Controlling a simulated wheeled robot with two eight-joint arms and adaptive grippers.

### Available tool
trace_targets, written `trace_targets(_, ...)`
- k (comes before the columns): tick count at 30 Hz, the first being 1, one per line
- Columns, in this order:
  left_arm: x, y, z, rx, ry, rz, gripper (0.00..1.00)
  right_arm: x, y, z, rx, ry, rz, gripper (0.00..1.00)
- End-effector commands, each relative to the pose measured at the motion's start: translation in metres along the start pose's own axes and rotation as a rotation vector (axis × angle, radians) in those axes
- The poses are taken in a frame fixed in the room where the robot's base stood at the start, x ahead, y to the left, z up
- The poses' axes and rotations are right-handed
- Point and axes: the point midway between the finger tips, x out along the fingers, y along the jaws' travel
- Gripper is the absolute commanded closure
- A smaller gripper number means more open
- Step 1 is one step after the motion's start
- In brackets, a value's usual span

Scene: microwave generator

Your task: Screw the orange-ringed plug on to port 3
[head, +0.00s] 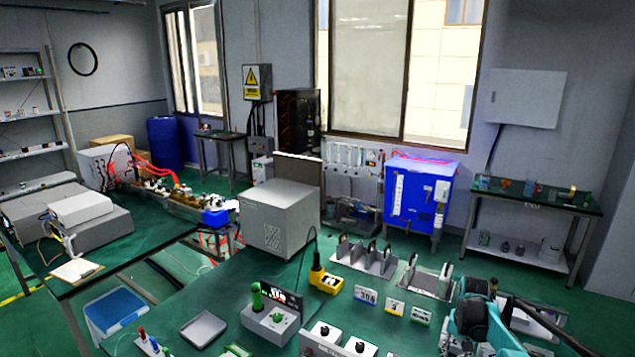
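I cannot make out an orange-ringed plug or a port marked 3 in the head view. Small upright connectors with red and green tops (145,342) stand at the lower left, partly cut off by the bottom edge; any rings on them are too small to tell. A teal link of my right arm (478,322) shows at the lower right. I see no fingertips of either gripper.
A yellow device (328,282) with a black cable, small numbered cards (395,306), grey slotted holders (368,258), a grey tray (204,328) and a white box with black knobs (340,340) share the bench. A large grey cabinet (280,215) stands behind.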

Motion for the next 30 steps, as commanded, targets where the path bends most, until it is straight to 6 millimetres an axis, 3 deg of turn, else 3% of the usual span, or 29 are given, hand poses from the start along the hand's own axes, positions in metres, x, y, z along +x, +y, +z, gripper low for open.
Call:
trace_targets(8, 0.011, 0.000, 0.007, 0.000, 0.000, 0.000, 0.60, 0.021, 0.000, 0.000, 0.000, 0.000, 0.000, 0.65)
trace_targets(21, 0.042, 0.000, 0.030, 0.000, 0.000, 0.000, 0.60, 0.082, 0.000, 0.000, 0.000, 0.000, 0.000, 0.65)
trace_targets(30, 0.046, 0.000, 0.033, 0.000, 0.000, 0.000, 0.60, 0.089, 0.000, 0.000, 0.000, 0.000, 0.000, 0.65)
